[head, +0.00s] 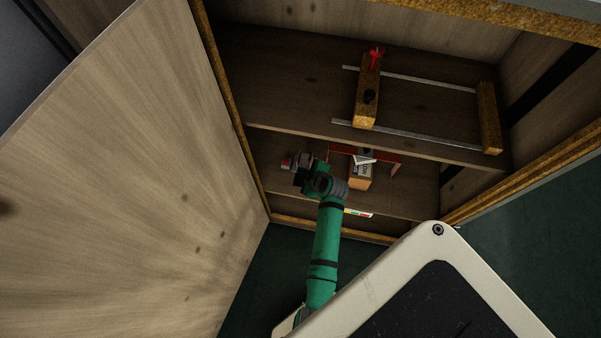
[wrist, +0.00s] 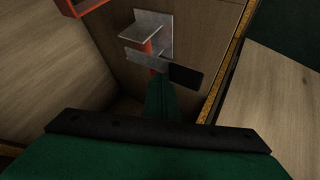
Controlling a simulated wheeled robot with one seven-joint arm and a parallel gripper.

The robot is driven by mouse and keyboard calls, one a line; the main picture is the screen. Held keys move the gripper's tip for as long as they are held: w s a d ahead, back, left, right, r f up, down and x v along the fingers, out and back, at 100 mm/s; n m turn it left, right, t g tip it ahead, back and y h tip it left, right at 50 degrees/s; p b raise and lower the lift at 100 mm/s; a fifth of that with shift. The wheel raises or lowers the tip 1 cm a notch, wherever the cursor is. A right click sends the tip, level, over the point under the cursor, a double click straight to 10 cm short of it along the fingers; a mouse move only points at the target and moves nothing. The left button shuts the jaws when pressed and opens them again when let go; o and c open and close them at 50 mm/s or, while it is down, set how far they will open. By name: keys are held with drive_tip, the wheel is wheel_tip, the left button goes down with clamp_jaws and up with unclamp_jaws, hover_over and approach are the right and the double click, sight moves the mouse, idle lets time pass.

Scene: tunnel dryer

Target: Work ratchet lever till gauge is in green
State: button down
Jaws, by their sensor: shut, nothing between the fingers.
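The ratchet lever shows in the wrist view as a flat grey bar with a black grip (wrist: 186,75), beside a grey metal bracket (wrist: 158,22) and an orange-red post. In the head view the grey and red mechanism (head: 287,163) sits at the left of the lower shelf, partly hidden by my arm. My gripper (wrist: 160,82) is shut and empty, its tip close to the lever bar; I cannot tell whether they touch. The gauge seems to be the small strip (head: 358,212) with green and red parts on the front edge below; its pointer is too small to read.
A red frame (head: 397,164) and an orange-brown box (head: 360,183) stand right of my gripper. The open cabinet door (head: 120,180) fills the left.

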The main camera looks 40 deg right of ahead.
drive_tip(key=shift+s+a+f, duration=0.1)
drive_tip(key=shift+a+f, duration=0.05)
drive_tip(key=shift+f, duration=0.95)
idle(0.8)
drive_tip(key=shift+s+a+f, duration=0.2)
drive_tip(key=shift+f, duration=0.5)
idle(0.5)
drive_tip(key=shift+w+r, duration=0.1)
drive_tip(key=shift+r, duration=1.65)
drive_tip(key=shift+w+d+r, duration=0.1)
drive_tip(key=shift+d+r, duration=0.05)
drive_tip(key=shift+r, duration=0.5)
drive_tip(key=shift+d+r, duration=0.1)
drive_tip(key=shift+w+r, duration=0.1)
drive_tip(key=shift+r, duration=0.55)
drive_tip(key=shift+d+r, duration=0.15)
drive_tip(key=shift+r, duration=1.7)
